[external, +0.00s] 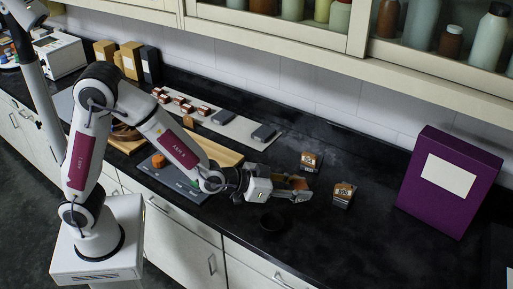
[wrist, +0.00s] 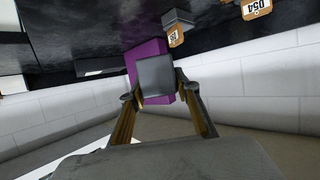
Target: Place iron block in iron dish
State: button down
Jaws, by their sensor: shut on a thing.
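My gripper (external: 300,190) is over the black counter at the middle right, its fingers pointing right. In the wrist view my gripper (wrist: 155,95) is shut on a plain dark grey block (wrist: 155,77), likely the iron block, held between the fingertips. In the external view the fingers largely hide this block.
Two small objects with orange number tags, one behind (external: 311,160) and one right (external: 343,193), stand near the gripper. A purple box (external: 450,180) stands farther right. A pale tray (external: 235,128) holds copper-coloured and grey blocks. The counter's front right is clear.

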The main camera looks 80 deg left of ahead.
aim_at(300, 188)
jog(key=shift+w+d+r+n+y, duration=0.15)
jog(key=shift+d+r+n+y, duration=0.2)
jog(key=shift+r, duration=0.2)
jog(key=shift+w+d+r+n+y, duration=0.15)
jog(key=shift+d+r+n+y, duration=0.15)
jog(key=shift+r+y, duration=0.2)
jog(key=shift+s+d+r+n+y, duration=0.1)
jog(key=shift+r+n+y, duration=0.25)
jog(key=shift+n+y, duration=0.2)
jog(key=shift+s+n+g+y, duration=0.25)
jog(key=shift+n+g+y, duration=0.15)
jog(key=shift+s+a+f+n+g+y, duration=0.1)
jog(key=shift+s+a+n+g+y, duration=0.1)
jog(key=shift+s+n+y, duration=0.3)
jog(key=shift+s+a+f+n+g+y, duration=0.1)
jog(key=shift+s+a+n+g+y, duration=0.1)
jog(key=shift+s+n+y, duration=0.25)
jog(key=s+n+y, duration=0.1)
jog(key=s+a+f+n+g+y, duration=0.1)
jog(key=s, duration=0.1)
jog(key=s+a+n+g+y, duration=0.1)
jog(key=s, duration=0.1)
jog(key=shift+a+f, duration=0.15)
jog(key=shift+f, duration=0.15)
notch_tip(300, 188, down, 6)
jog(key=shift+f, duration=0.15)
jog(key=shift+f, duration=0.1)
